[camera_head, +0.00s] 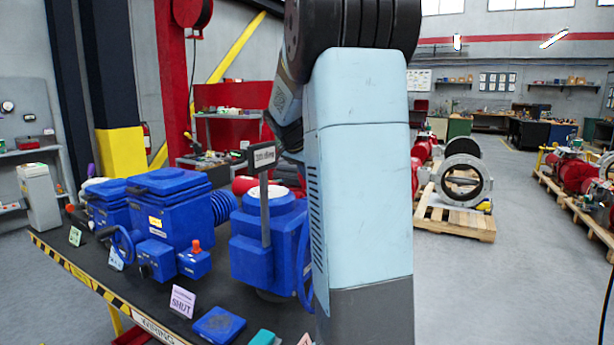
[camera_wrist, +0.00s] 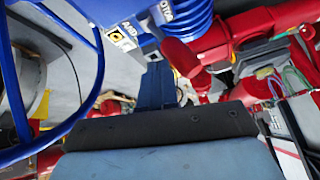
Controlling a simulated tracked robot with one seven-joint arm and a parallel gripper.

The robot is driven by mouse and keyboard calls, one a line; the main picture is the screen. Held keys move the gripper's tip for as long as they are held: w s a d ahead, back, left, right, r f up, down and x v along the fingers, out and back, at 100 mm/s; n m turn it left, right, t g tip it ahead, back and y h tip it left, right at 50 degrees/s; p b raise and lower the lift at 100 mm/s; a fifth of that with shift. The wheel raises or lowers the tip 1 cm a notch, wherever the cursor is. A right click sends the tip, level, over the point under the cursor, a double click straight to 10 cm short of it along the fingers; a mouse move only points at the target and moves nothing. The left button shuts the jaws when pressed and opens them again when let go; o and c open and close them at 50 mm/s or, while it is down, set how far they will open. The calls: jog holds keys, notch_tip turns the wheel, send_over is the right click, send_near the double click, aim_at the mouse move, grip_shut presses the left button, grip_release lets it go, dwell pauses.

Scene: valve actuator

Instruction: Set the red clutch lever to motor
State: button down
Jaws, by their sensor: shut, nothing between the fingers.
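A blue valve actuator (camera_head: 175,220) stands on the dark bench in the head view, with a handwheel (camera_head: 126,243) at its front. A small orange-red knob (camera_head: 196,244) tops a blue box at its front right; I cannot tell whether it belongs to the clutch lever.
A second blue unit (camera_head: 266,245) with a sign post stands beside my arm. A large blue wheel rim (camera_wrist: 95,70) curves along the left in the wrist view, and red pipework (camera_wrist: 232,38) lies to the right. A SHUT card (camera_head: 182,301) stands near the bench's front.

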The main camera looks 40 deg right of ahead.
jog(key=shift+w+a, duration=0.1)
jog(key=shift+a, duration=0.05)
jog(key=w+v, duration=0.1)
jog(key=v, duration=0.9)
jog(key=shift+a, duration=0.2)
jog(key=shift+w, duration=0.1)
dwell(0.4)
